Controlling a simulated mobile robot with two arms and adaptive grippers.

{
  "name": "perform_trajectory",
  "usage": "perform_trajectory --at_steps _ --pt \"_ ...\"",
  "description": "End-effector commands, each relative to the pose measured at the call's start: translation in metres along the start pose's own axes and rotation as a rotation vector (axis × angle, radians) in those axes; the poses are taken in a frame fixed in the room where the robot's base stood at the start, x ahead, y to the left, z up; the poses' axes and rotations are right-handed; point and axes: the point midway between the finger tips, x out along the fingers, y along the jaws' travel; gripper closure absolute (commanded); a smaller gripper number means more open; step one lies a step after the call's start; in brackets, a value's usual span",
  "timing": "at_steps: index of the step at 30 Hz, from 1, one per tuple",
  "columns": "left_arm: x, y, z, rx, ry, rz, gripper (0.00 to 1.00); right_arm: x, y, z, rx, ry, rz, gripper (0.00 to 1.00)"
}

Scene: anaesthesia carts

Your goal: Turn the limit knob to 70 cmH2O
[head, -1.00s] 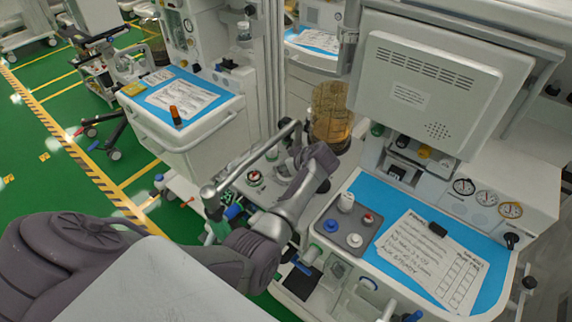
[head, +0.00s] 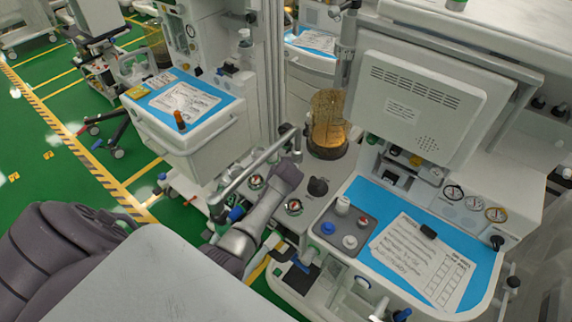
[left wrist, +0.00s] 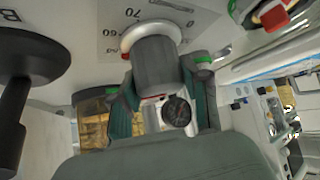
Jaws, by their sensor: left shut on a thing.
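In the left wrist view a dark grey, round limit knob (left wrist: 155,65) with a pale collar stands at the top centre. A printed scale (left wrist: 112,16) lies behind it; I can read 70 above the knob and 60 to its upper left. A small red mark shows on the collar's left edge, near the lower numbers. I cannot tell the exact setting. My left gripper (left wrist: 163,82) is shut on the knob, one finger on each side. In the head view my left arm reaches the cart, and its fingertips and the held knob cannot be made out. My right gripper is out of view.
A black knob (left wrist: 30,60) is left of the gripper in the wrist view. In the head view an amber canister (head: 327,118), a black knob (head: 318,187) and a metal rail (head: 240,178) are close to my arm. A blue worktop (head: 375,195) with papers lies right.

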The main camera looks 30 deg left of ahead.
Motion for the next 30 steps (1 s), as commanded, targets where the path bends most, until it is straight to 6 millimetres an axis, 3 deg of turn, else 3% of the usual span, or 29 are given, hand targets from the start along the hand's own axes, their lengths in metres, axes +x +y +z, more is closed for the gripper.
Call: perform_trajectory --at_steps 9,27,28,30 --pt "-0.001 -0.001 -0.004 0.108 0.005 0.106 0.89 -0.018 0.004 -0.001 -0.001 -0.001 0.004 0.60" --pt "0.000 0.000 -0.003 0.137 0.005 0.138 0.89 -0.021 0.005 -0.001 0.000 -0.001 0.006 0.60" --pt "0.000 0.000 -0.003 0.137 0.005 0.138 0.52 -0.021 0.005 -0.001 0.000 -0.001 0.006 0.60" --pt "0.000 0.000 -0.003 0.137 0.005 0.138 0.41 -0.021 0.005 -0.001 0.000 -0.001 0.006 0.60"
